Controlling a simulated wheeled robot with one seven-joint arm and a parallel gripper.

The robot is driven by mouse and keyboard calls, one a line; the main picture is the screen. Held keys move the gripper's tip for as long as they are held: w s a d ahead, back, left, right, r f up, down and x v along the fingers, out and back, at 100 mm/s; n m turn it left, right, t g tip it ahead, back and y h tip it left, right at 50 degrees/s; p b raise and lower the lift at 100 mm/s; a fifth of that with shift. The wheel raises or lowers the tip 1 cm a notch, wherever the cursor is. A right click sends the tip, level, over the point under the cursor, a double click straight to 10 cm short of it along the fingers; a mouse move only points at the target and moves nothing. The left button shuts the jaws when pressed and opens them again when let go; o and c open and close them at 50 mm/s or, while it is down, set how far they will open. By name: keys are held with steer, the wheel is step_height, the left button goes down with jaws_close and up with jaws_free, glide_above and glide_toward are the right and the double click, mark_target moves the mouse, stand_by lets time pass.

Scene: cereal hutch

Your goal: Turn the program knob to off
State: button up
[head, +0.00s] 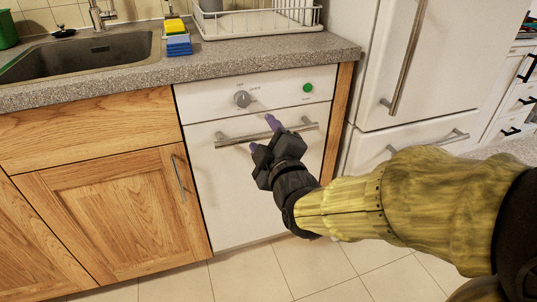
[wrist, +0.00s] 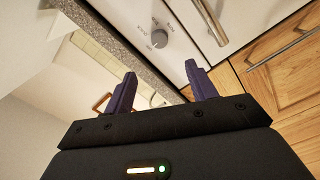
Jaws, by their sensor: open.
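The program knob (head: 242,99) is a round grey dial on the white control panel of the dishwasher (head: 230,165), under the counter. Small printed labels surround it, too small to read in the head view. In the wrist view the knob (wrist: 159,39) shows ahead of the fingers, with blurred marks beside it. My gripper (head: 262,133) has two purple fingers, spread apart and empty. It is in front of the dishwasher, below and right of the knob, near the handle. In the wrist view my gripper (wrist: 165,80) is apart from the knob. The knob's pointer setting cannot be told.
A green button (head: 307,87) sits at the panel's right. The metal bar handle (head: 225,141) sticks out below the panel. The grey counter edge (head: 120,80) overhangs above. Wooden cabinets (head: 115,205) stand left and a white fridge (head: 375,60) right.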

steer(key=shift+b+v, duration=0.75)
steer(key=shift+v, duration=0.35)
steer(key=d+f+m+g+h+p, duration=0.3)
steer(key=d+f+m+g+p, duration=0.3)
steer(key=f+m+g+p, duration=0.1)
steer(key=s+d+f+m+g+h+p, duration=0.2)
steer(key=s+d+f+m+g+p, duration=0.2)
steer(key=s+d+m+g+p, duration=0.45)
step_height(320, 180, up, 37)
steer(key=s+a+p, duration=0.1)
steer(key=a+p, duration=0.1)
steer(key=p, duration=3.3)
steer(key=shift+s+t, duration=0.35)
steer(key=shift+s, duration=0.05)
